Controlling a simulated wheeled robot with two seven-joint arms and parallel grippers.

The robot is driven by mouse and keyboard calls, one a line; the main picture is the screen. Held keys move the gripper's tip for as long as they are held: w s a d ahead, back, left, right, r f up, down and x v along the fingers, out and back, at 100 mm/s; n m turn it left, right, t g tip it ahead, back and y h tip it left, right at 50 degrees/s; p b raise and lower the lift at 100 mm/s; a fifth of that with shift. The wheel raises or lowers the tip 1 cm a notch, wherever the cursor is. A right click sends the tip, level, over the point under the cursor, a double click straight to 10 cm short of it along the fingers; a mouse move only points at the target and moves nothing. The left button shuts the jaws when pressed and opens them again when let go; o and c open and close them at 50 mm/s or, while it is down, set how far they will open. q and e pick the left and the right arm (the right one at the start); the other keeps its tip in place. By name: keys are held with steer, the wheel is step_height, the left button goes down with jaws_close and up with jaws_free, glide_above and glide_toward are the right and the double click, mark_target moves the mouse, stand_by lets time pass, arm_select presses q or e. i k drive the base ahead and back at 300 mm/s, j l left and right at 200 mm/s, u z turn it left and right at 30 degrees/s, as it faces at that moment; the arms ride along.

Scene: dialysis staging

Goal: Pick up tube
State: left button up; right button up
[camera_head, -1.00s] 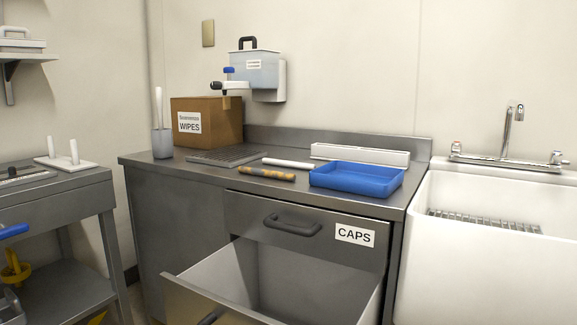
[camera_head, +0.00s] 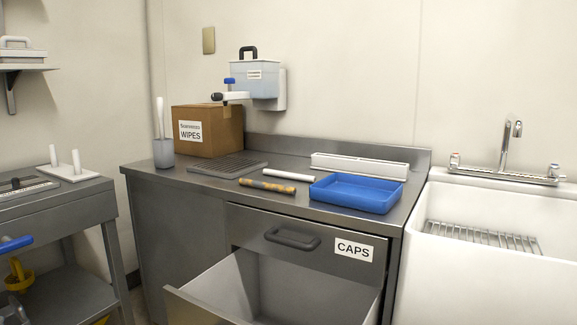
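Two tube-like pieces lie on the steel counter (camera_head: 215,186). A white tube (camera_head: 287,175) lies left of the blue tray, its right end close to the tray. A yellow-brown mottled tube (camera_head: 267,185) lies in front of it, near the counter's front edge. I cannot tell which one the task means. Neither of my grippers shows in the head view.
A blue tray (camera_head: 357,206), long white box (camera_head: 359,171), drain grate (camera_head: 228,165), cup (camera_head: 164,160) and wipes box (camera_head: 214,138) occupy the counter. Below, an open drawer (camera_head: 205,303) juts out under the CAPS drawer (camera_head: 298,239). A sink (camera_head: 490,270) stands right, a cart (camera_head: 75,209) left.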

mark_target(272, 172)
steer(key=i+j, duration=0.1)
steer(key=j, duration=0.3)
steer(key=i+j, duration=0.1)
steer(key=j, duration=0.25)
steer(key=i+j, duration=0.1)
steer(key=j, duration=0.3)
steer(key=i+j, duration=0.1)
steer(key=j, duration=0.3)
steer(key=z, duration=1.6)
